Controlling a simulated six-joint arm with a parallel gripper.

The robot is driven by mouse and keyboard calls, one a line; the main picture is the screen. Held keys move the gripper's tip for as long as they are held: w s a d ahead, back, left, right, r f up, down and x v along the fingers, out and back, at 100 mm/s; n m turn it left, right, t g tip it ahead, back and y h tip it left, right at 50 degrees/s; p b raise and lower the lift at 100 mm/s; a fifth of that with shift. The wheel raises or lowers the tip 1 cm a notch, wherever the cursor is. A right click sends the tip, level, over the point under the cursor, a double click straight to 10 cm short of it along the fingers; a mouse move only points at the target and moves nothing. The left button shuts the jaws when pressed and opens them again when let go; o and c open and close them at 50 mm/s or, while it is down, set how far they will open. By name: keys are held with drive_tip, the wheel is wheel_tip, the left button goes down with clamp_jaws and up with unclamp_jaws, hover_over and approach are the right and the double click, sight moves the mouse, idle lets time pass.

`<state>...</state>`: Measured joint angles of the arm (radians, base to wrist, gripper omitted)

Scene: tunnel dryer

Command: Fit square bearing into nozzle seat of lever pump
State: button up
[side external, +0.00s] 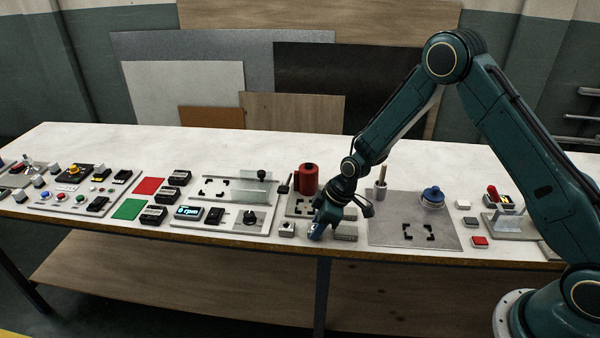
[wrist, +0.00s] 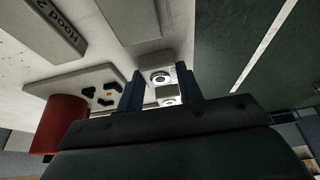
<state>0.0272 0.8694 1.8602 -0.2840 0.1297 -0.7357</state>
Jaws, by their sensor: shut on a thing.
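My gripper (side external: 314,233) is low over the front edge of the bench in the side view. In the wrist view its two dark blue fingers (wrist: 161,80) are shut on a small pale square bearing (wrist: 147,77) with a round hole. A grey plate (wrist: 72,88) beside a red cylinder (wrist: 60,125) carries black corner brackets, left of the fingers; I take it for the lever pump's seat. In the side view the red cylinder (side external: 307,178) stands behind my gripper. My gripper hides the held bearing there.
A similar square block (side external: 287,229) sits on the bench left of my gripper. Grey blocks (side external: 346,231) lie right of it; one in the wrist view reads "Hood 2" (wrist: 50,30). A grey mat (side external: 385,225) with corner brackets lies further right. Panels with switches fill the left.

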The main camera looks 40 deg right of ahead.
drive_tip(key=shift+r, duration=0.2)
wheel_tip(320, 180, up, 20)
drive_tip(key=shift+f, duration=0.15)
idle(0.5)
drive_tip(key=shift+w, duration=0.1)
idle(0.4)
drive_tip(key=w+d+r, duration=0.1)
drive_tip(key=w+d, duration=0.3)
drive_tip(key=w, duration=0.4)
drive_tip(key=shift+w+r, duration=0.15)
drive_tip(key=shift+w, duration=0.2)
wheel_tip(320, 180, down, 20)
idle(1.1)
